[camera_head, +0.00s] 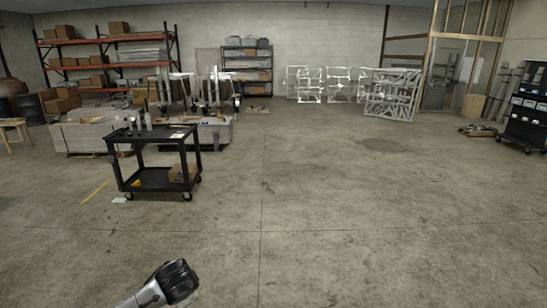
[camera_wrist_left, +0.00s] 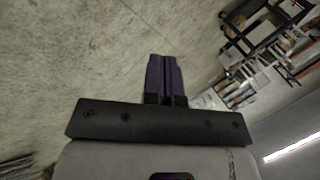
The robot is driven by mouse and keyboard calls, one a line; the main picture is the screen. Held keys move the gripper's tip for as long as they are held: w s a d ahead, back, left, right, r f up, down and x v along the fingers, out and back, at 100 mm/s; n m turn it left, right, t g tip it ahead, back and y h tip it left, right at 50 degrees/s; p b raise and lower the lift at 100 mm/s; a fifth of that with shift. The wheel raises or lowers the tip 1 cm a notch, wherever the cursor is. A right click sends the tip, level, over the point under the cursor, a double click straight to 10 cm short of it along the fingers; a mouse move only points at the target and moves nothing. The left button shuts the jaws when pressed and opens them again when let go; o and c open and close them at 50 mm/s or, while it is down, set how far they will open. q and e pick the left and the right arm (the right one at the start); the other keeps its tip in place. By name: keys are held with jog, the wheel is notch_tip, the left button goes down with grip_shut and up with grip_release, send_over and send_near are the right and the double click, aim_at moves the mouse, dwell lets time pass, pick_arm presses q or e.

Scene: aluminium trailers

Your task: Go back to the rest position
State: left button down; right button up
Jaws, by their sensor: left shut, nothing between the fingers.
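My left gripper (camera_wrist_left: 164,60) shows in the left wrist view. Its two dark purple fingers lie side by side, shut, with nothing between them. Bare concrete floor (camera_wrist_left: 90,60) and tilted, distant shelving lie behind it, and the fingers touch nothing. In the head view, a silver and black part of my own arm comes in at the lower left, over open floor. No gripper fingers can be made out there. My right gripper is in neither view.
A black cart (camera_head: 153,180) with bottles on top and a box below stands at the left. Pallet racks (camera_head: 110,65) and grey stacks stand behind it. White metal frames (camera_head: 390,95) stand at the back. A black shelf cart (camera_head: 525,120) is at far right. The middle floor is clear.

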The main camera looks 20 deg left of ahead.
pick_arm(q)
jog(key=s+d+r+t+h, duration=0.2)
jog(key=s+d+t, duration=0.1)
jog(key=s+d, duration=0.3)
jog(key=s+d+r+t+h, duration=0.2)
jog(key=s+d+t, duration=0.1)
jog(key=d, duration=0.6)
jog(key=s+f+n+g+h, duration=0.15)
jog(key=s+f+g, duration=0.25)
jog(key=s+f, duration=0.8)
jog(key=s+f+n+g+y, duration=0.1)
jog(key=s+f+n+g, duration=0.2)
jog(key=s+f, duration=0.9)
jog(key=w+p+v, duration=0.2)
jog(key=p+v, duration=0.9)
jog(key=v, duration=0.2)
jog(key=w+r+p+v, duration=0.1)
jog(key=w+p+v, duration=0.1)
jog(key=p+v, duration=1)
jog(key=v, duration=0.2)
jog(key=shift+r, duration=0.45)
jog(key=shift+h, duration=0.25)
